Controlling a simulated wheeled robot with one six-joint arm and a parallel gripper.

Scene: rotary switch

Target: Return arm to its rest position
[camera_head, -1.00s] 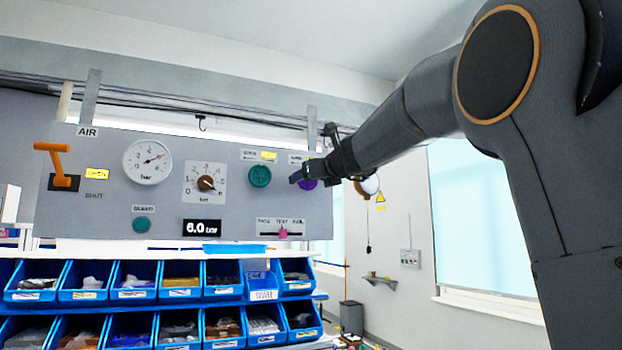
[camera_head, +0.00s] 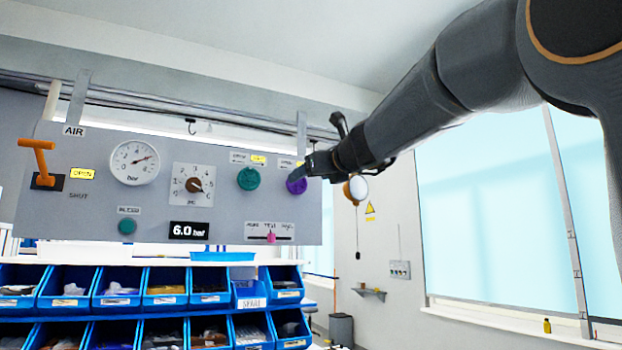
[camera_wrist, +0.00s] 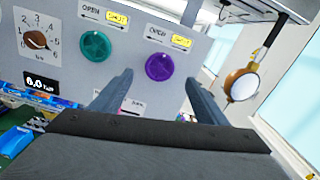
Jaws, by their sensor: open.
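My gripper (camera_head: 318,168) is at the right end of the grey control panel (camera_head: 100,210), beside the purple knob (camera_head: 296,182). In the wrist view its two fingers (camera_wrist: 155,90) are spread apart with nothing between them. The purple knob (camera_wrist: 159,66) shows beyond and between the fingertips, apart from them. The green knob (camera_wrist: 95,45) is to its left. The rotary switch (camera_head: 194,185) has a brown knob on a white dial marked in bar; it also shows in the wrist view (camera_wrist: 37,40). My arm reaches in from the upper right.
The panel also carries an orange lever (camera_head: 42,165), a gauge (camera_head: 134,162), a 6.0 bar display (camera_head: 188,230) and a pink slider (camera_head: 270,237). Blue bins (camera_head: 116,298) stand below. A round lamp-like object (camera_head: 356,188) hangs right of the panel.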

